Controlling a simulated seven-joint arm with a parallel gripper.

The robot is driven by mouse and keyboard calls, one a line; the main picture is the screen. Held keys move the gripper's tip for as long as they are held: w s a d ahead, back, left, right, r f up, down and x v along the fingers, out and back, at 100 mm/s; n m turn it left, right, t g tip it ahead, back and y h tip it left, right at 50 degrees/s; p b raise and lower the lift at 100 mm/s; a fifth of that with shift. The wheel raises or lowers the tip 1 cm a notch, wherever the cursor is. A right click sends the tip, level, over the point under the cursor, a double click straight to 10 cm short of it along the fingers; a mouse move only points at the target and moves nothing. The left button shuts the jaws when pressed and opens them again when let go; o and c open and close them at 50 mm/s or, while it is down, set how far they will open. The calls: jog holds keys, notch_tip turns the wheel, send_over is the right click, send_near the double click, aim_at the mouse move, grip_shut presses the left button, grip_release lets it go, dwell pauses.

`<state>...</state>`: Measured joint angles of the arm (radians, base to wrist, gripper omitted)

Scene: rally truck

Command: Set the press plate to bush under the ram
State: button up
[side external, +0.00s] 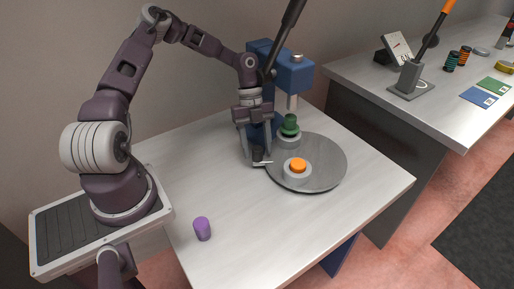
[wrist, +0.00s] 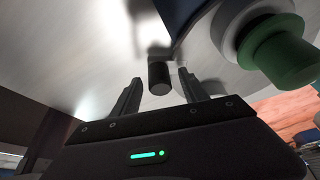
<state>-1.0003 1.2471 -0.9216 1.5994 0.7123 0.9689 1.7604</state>
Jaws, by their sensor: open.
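The press plate (side external: 325,176) is a round grey disc on the table at the foot of the blue press (side external: 294,73). A green-topped piece (side external: 290,122) in a pale ring stands on its far side, below the ram (side external: 292,101); it also shows in the wrist view (wrist: 285,58). An orange-topped piece (side external: 298,165) in a pale ring stands on its near side. I cannot tell which is the bush. My gripper (side external: 257,160) is open at the plate's left edge, pointing down. In the wrist view a dark upright knob (wrist: 159,79) shows between the fingers, seemingly untouched.
The press's dark lever (side external: 284,35) rises close behind my gripper. A purple cylinder (side external: 202,229) stands at the table's front left. The front of the table (side external: 270,240) is clear. A second bench (side external: 440,95) at the right holds several other items.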

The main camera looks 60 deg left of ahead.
jog(key=v, duration=0.6)
jog(key=shift+r, duration=0.2)
jog(key=shift+a, duration=0.15)
jog(key=s+a+r+n+g+y, duration=0.1)
jog(key=s+r+n+g+y, duration=0.1)
jog(key=s+r+n+y, duration=0.3)
jog(key=s+d+r+n+t+y, duration=0.1)
jog(key=s+d+r+n, duration=0.15)
jog(key=r, duration=0.25)
jog(key=s+d+r+n+t, duration=0.1)
jog(key=s+d+r+n, duration=0.1)
jog(key=d+r+n, duration=0.15)
jog(key=s+d+r+n+t+h, duration=0.1)
jog(key=s+d+r+n+t, duration=0.5)
jog(key=s, duration=0.7)
jog(key=d+r+n, duration=0.2)
jog(key=d+n, duration=0.2)
jog(key=shift+d+r+t+h, duration=0.15)
jog(key=shift+r+t+h, duration=0.2)
jog(key=shift+t+h, duration=0.05)
